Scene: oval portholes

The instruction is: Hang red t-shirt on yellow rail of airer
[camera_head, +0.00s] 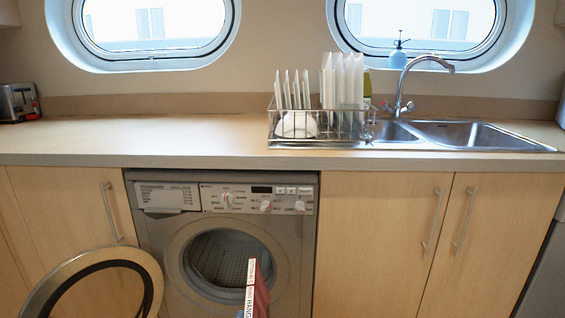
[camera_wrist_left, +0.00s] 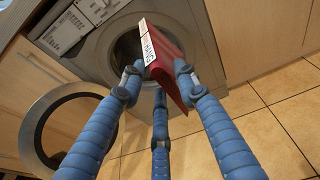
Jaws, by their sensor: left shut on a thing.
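The red t-shirt (camera_wrist_left: 180,75) shows as a folded red piece with a white label marked with letters. It also shows at the bottom of the head view (camera_head: 262,293), in front of the washing machine. My left gripper (camera_wrist_left: 158,78), with blue segmented fingers, is shut on it. In the head view only a bit of blue shows at the bottom edge below the shirt. My right gripper is not in view. No airer or yellow rail shows in either view.
The washing machine (camera_head: 160,240) has its round door (camera_head: 152,285) swung open to the left; its drum looks empty. A worktop (camera_head: 180,135) carries a dish rack (camera_head: 318,143) with plates and a sink (camera_head: 480,136). Tiled floor (camera_wrist_left: 270,120) is clear at right in the wrist view.

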